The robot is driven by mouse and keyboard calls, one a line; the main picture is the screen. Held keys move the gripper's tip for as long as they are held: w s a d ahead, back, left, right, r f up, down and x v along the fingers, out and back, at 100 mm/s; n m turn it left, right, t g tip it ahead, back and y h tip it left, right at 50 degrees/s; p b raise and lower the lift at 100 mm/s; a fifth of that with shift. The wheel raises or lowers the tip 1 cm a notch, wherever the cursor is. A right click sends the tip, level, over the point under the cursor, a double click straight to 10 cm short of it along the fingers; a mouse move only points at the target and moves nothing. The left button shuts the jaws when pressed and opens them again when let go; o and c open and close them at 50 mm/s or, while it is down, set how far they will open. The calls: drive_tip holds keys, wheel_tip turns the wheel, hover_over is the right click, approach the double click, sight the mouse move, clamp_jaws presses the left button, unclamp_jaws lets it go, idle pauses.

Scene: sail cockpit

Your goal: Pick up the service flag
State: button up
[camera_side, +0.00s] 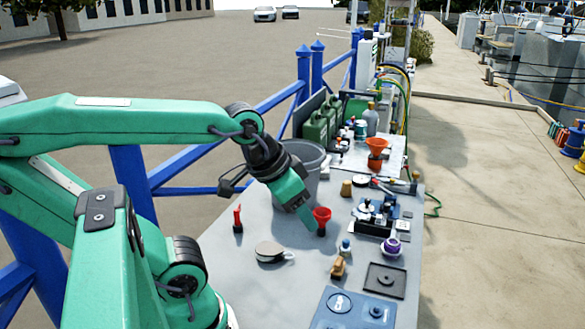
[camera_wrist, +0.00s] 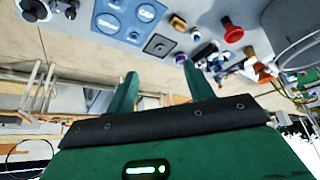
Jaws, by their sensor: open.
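No thing is plainly readable as a flag. The nearest match is a small upright red piece on a dark foot (camera_side: 238,219), at the left of the grey table in the side view; I cannot tell for sure that it is the service flag. My green gripper (camera_side: 306,218) points down over the table, right of that red piece and beside a red funnel-shaped thing (camera_side: 321,214). In the wrist view my gripper (camera_wrist: 162,88) has its two fingers spread, with nothing held between them. A red round-topped thing (camera_wrist: 232,33) shows beyond the right finger there.
A round beige-topped thing (camera_side: 269,251) lies on the table (camera_side: 225,262) near the red piece. A grey bucket (camera_side: 312,160) stands behind my gripper. A blue panel (camera_side: 352,309) lies in front, with a dark square plate (camera_side: 385,280) and several small parts at right.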

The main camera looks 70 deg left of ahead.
drive_tip(key=w+a+f+n+g+y, duration=0.1)
drive_tip(key=w+a+f+n+g, duration=0.15)
drive_tip(key=a, duration=0.55)
drive_tip(key=n+g+h, duration=0.1)
drive_tip(key=n+g, duration=0.2)
drive_tip(key=n, duration=0.1)
hover_over(238, 224)
drive_tip(key=f, duration=1.4)
drive_tip(key=shift+s+a, duration=0.15)
drive_tip(key=shift+a, duration=0.25)
drive_tip(key=shift+f, duration=0.1)
drive_tip(key=shift+f, duration=0.1)
drive_tip(key=shift+f, duration=1.15)
drive_tip(key=shift+f, duration=0.1)
drive_tip(key=shift+f, duration=2.5)
